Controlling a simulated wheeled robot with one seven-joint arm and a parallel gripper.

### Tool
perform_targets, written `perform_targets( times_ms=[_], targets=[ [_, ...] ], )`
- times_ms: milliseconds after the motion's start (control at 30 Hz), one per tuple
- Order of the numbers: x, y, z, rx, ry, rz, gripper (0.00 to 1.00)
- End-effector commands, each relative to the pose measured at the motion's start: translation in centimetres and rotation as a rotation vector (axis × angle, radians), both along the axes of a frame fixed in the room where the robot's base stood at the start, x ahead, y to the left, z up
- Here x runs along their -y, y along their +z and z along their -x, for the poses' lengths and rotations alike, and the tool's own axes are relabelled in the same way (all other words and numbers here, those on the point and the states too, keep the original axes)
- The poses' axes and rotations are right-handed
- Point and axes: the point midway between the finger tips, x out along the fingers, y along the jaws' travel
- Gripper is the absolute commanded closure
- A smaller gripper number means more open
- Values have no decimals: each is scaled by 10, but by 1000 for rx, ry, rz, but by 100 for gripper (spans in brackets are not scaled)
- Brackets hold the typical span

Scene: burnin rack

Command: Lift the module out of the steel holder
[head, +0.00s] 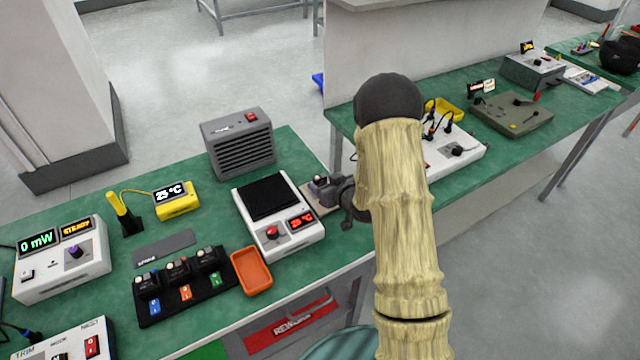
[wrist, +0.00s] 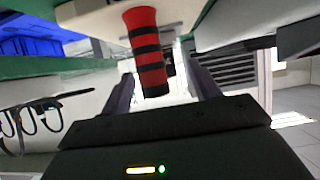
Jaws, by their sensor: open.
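My gripper (head: 342,194) is at the right side of the white hot-plate unit, low over the bench edge, partly hidden by my arm. A small grey piece (head: 319,184) on a tan plate (head: 308,190) shows beside it; I cannot tell whether this is the module in its steel holder. In the wrist view my gripper (wrist: 160,78) has its fingers apart. A red cylinder with black bands (wrist: 147,50) shows between them; I cannot tell whether it touches either finger or what it belongs to. No steel holder is clearly visible.
The white unit (head: 311,238) with a black plate stands left of my gripper. A grey heater (head: 238,142), an orange tray (head: 251,271) and a black rack (head: 208,290) of small modules share the left bench. A white box with cables (head: 465,153) stands right, behind my arm.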

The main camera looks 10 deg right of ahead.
Motion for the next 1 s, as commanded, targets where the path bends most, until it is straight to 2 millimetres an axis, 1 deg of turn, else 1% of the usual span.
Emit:
perform_targets(
  times_ms=[33, 133, 633, 667, 700, 767, 800, 867, 900, 1000],
  targets=[
    [-2, -4, -6, 1, 1, 0, 38],
    [-4, -6, -11, 1, 0, 1, 38],
    [-4, -5, -12, 1, 0, 0, 38],
    [-4, -5, -12, 1, 0, 0, 40],
    [-4, -5, -12, 1, 0, 0, 48],
    [-4, -5, -12, 1, 0, 0, 60],
    [-4, -5, -12, 1, 0, 0, 68],
    [-4, -6, -12, 1, 0, 0, 79],
    [-4, -6, -12, 1, 0, 0, 87],
    [-4, -5, -12, 1, 0, 0, 87]
  ],
)
